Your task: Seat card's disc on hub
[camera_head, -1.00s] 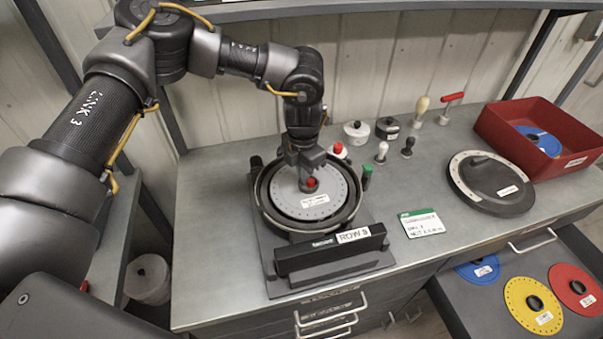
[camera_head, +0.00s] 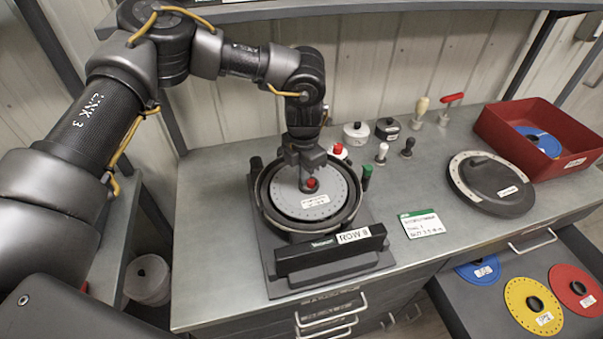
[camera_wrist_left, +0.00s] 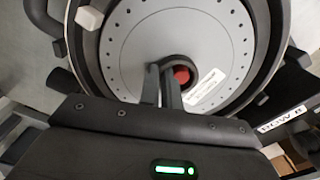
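A grey disc (camera_head: 327,203) with a ring of small holes and a white label lies within the round black housing (camera_head: 265,214) of the seed meter. Red shows at the disc's centre, where the hub (camera_head: 311,183) is; it also shows in the left wrist view (camera_wrist_left: 182,75), inside a dark ring. My left gripper (camera_head: 302,180) points down at the disc's centre. In the wrist view its fingers (camera_wrist_left: 162,80) are close together beside the red part, overlapping the dark ring. Whether they grip the ring is unclear. The card (camera_head: 421,224) with a green top lies right of the meter.
A dark round lid (camera_head: 497,187) lies at the right, near a red bin (camera_head: 562,155) holding a blue disc (camera_head: 540,141). Small knobs and pots stand behind the meter. Yellow (camera_head: 519,297), red (camera_head: 565,276) and blue (camera_head: 468,272) discs lie in the open drawer.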

